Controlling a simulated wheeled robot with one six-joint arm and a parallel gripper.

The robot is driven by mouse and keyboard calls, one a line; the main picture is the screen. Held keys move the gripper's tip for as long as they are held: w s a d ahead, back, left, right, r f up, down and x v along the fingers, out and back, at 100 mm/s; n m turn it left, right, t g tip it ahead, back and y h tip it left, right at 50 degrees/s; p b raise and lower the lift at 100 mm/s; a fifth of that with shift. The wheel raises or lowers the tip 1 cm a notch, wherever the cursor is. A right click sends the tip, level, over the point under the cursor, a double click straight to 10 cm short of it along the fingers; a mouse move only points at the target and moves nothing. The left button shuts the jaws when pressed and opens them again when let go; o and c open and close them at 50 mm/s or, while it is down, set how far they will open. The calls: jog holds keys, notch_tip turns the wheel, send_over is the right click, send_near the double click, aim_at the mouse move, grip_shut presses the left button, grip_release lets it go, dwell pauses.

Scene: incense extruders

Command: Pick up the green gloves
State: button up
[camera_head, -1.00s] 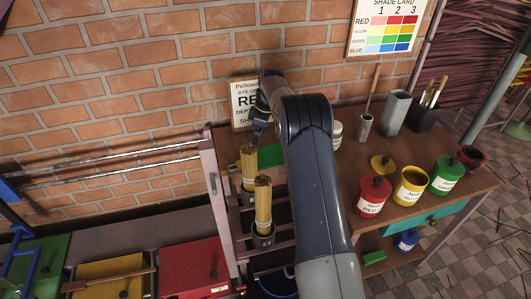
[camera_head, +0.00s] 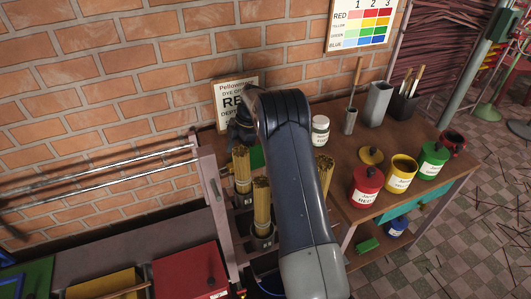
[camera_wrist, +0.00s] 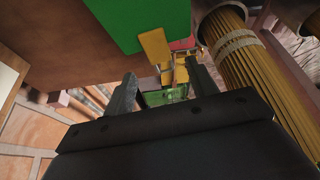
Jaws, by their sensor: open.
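A flat green item (camera_head: 257,157) lies on the wooden table, partly hidden behind my arm and a bundle of sticks. It shows large at the top of the wrist view (camera_wrist: 140,18), with a yellow piece at its edge. I cannot tell for sure that it is the gloves. My gripper (camera_wrist: 162,84) is open and empty, its two fingers apart, with the green item beyond the fingertips. In the head view my gripper (camera_head: 240,132) is beside the green item, in front of the sign. Another small green thing (camera_head: 367,245) lies low under the table.
Bundles of yellow sticks (camera_head: 262,207) stand close to my gripper; one (camera_wrist: 245,60) is right of the fingers. A white jar (camera_head: 320,132), red pot (camera_head: 366,187), yellow pot (camera_head: 400,175) and green pot (camera_head: 432,160) stand on the table. A sign (camera_head: 233,98) leans at the wall.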

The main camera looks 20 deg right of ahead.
aim_at(230, 166)
jog(key=p+x, duration=0.1)
jog(key=x, duration=0.4)
jog(key=shift+a, duration=0.1)
jog(key=shift+c, duration=0.3)
jog(key=c, duration=1.1)
